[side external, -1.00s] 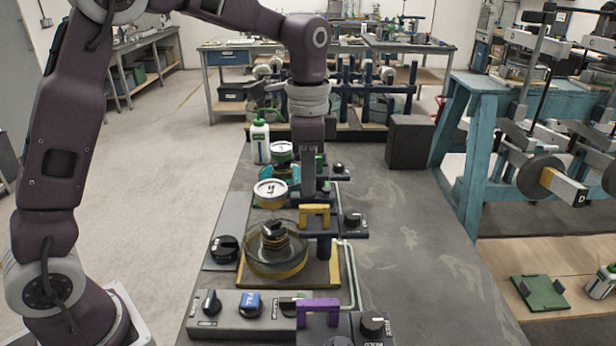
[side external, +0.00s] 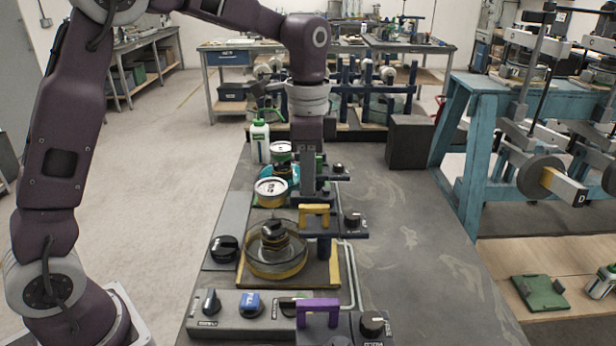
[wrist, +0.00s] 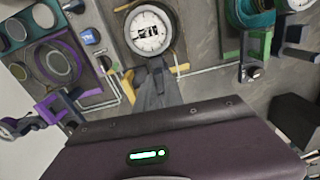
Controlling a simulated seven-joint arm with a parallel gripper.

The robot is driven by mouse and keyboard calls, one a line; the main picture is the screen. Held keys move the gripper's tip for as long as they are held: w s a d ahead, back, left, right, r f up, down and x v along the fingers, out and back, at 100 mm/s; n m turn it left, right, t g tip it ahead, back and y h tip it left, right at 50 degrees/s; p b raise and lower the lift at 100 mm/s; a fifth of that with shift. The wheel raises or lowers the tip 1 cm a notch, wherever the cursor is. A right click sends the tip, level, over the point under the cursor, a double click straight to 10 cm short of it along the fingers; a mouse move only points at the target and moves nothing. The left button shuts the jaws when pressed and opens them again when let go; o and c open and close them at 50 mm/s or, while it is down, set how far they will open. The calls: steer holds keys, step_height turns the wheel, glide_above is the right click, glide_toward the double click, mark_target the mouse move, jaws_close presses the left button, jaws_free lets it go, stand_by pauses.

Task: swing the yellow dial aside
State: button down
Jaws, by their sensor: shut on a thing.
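The yellow dial (side external: 271,190) is a round drum with a white marked face and a yellow band, left of my gripper in the side view. In the wrist view its face (wrist: 150,32) shows just above my fingers, with dark ring and yellow parts around it. My gripper (side external: 308,190) points down beside the dial and is shut on its dark blue arm (wrist: 157,63). The grip itself is largely hidden by my fingers. A yellow bracket (side external: 314,210) stands close in front of my gripper and shows beside it in the wrist view (wrist: 126,86).
A glass dish (side external: 274,255) with a yellow base and black knob stands nearer the camera. A purple bracket (side external: 318,306) and a box with knobs (side external: 238,318) are at the near end. A green-topped bottle (side external: 260,142) stands behind. The bench top at right (side external: 410,240) is clear.

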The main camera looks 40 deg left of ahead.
steer(key=shift+w+m, duration=0.75)
steer(key=shift+m, duration=1.95)
steer(key=shift+w+m, duration=0.75)
steer(key=shift+m, duration=1.95)
steer(key=shift+w+m, duration=0.75)
steer(key=shift+m, duration=1.95)
steer(key=c, duration=1.4)
jaws_free()
steer(key=shift+c, duration=0.2)
steer(key=shift+r, duration=0.15)
step_height(320, 180, up, 7)
